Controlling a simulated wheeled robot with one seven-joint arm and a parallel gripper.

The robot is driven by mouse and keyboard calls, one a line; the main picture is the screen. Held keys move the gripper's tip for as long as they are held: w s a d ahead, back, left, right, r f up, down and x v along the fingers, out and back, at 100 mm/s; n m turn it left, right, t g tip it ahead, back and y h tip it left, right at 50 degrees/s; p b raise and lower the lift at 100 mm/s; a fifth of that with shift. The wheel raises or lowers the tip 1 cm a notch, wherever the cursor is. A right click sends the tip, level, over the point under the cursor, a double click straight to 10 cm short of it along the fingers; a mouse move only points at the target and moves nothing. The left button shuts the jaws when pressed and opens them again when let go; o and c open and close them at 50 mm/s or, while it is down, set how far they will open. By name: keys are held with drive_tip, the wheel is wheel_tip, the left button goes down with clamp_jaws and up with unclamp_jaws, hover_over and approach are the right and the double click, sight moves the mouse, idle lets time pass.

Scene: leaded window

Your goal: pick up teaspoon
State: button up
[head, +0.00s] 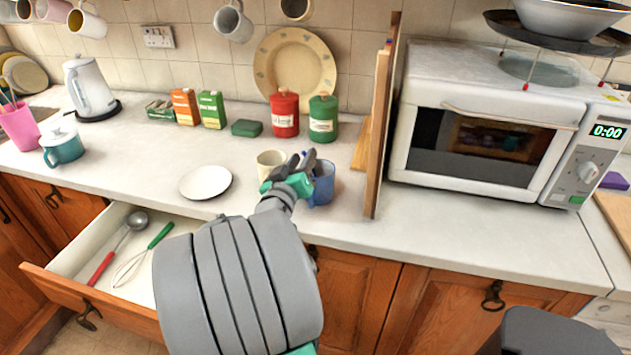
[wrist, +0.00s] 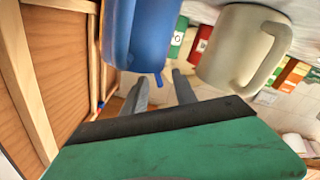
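I cannot make out a teaspoon in either view. My gripper (head: 301,160) is over the counter at the cream mug (head: 270,162) and the blue mug (head: 322,183). Its two dark fingers stand apart, with nothing visible between them. In the wrist view the fingers (wrist: 162,88) point away between the blue mug (wrist: 138,38) at left and the cream mug (wrist: 240,50) at right. I cannot tell whether they touch either mug. The insides of both mugs are mostly hidden.
An open drawer (head: 85,245) holds a red-handled ladle (head: 118,245) and a green-handled whisk (head: 140,258). A white plate (head: 206,182) lies left of the mugs. A wooden panel (head: 379,130) stands at right, before the microwave (head: 490,125). Red (head: 285,113) and green (head: 323,118) canisters stand behind.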

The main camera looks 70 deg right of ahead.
drive_tip(key=d, duration=0.1)
drive_tip(key=d+p, duration=0.1)
drive_tip(key=d, duration=0.3)
drive_tip(key=shift+w+d+r, duration=0.1)
drive_tip(key=shift+w, duration=0.2)
drive_tip(key=shift+c, duration=0.4)
clamp_jaws()
idle(0.6)
